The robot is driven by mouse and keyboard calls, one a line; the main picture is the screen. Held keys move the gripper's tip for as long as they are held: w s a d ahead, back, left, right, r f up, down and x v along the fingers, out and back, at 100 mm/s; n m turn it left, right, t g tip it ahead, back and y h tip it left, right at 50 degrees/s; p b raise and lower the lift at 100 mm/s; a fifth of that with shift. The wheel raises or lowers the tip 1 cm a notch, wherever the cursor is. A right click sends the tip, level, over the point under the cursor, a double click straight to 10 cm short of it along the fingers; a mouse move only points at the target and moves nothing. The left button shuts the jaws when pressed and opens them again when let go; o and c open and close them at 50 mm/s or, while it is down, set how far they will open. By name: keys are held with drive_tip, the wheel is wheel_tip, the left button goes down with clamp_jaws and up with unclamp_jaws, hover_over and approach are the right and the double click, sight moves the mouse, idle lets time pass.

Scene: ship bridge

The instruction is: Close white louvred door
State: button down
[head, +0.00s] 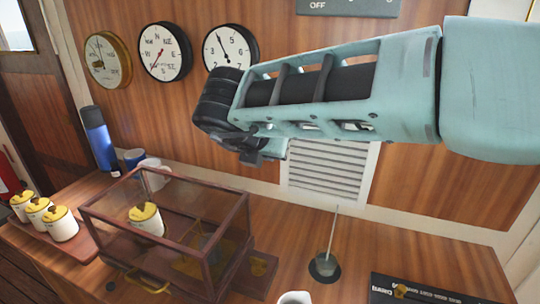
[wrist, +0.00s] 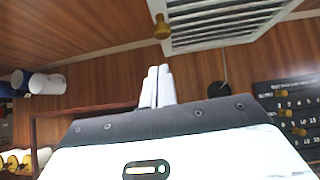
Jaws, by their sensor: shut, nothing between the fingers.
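The white louvred door (head: 328,172) is on the wood-panelled wall above the counter. My arm hides its upper part in the head view. In the wrist view the door (wrist: 215,22) is at the top, cut off by the frame edge, with a brass knob (wrist: 162,27) at its left side. I cannot tell how far the door stands open. My gripper (wrist: 157,87) is shut and empty, its white fingertips pointing toward the wall below the knob and apart from it. In the head view my gripper (head: 272,150) is mostly hidden behind my wrist, left of the door.
A glass case (head: 168,228) with a yellow-lidded pot stands on the counter, below my gripper. A thin rod on a black base (head: 324,266) stands below the door. A blue bottle (head: 99,138), mugs and lidded pots are at left; a black board (head: 425,290) lies at right.

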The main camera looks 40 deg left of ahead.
drive_tip(key=b+v, duration=0.2)
drive_tip(key=v, duration=0.8)
drive_tip(key=shift+s+a+b, duration=0.25)
drive_tip(key=shift+a+b, duration=0.1)
drive_tip(key=shift+a, duration=0.05)
drive_tip(key=w+d+r+n+y, duration=0.2)
drive_tip(key=r+n+y, duration=0.15)
drive_tip(key=n, duration=0.55)
drive_tip(key=w+d+r+n+y, duration=0.25)
drive_tip(key=n+y, duration=0.25)
drive_tip(key=n, duration=0.5)
drive_tip(key=s+d+f+n+g+h, duration=0.2)
drive_tip(key=d+f+n, duration=0.5)
drive_tip(key=d, duration=0.6)
drive_tip(key=s+d+f+n+g+h, duration=0.3)
drive_tip(key=s+d+f+n+h, duration=0.2)
drive_tip(key=d, duration=0.9)
drive_tip(key=s+d+f+n+g+h, duration=0.3)
drive_tip(key=s+d+f+n, duration=0.3)
drive_tip(key=d, duration=0.8)
wheel_tip(320, 180, down, 4)
drive_tip(key=n+h, duration=0.1)
drive_tip(key=n, duration=0.1)
drive_tip(key=shift+d+n, duration=0.25)
drive_tip(key=shift+n, duration=0.05)
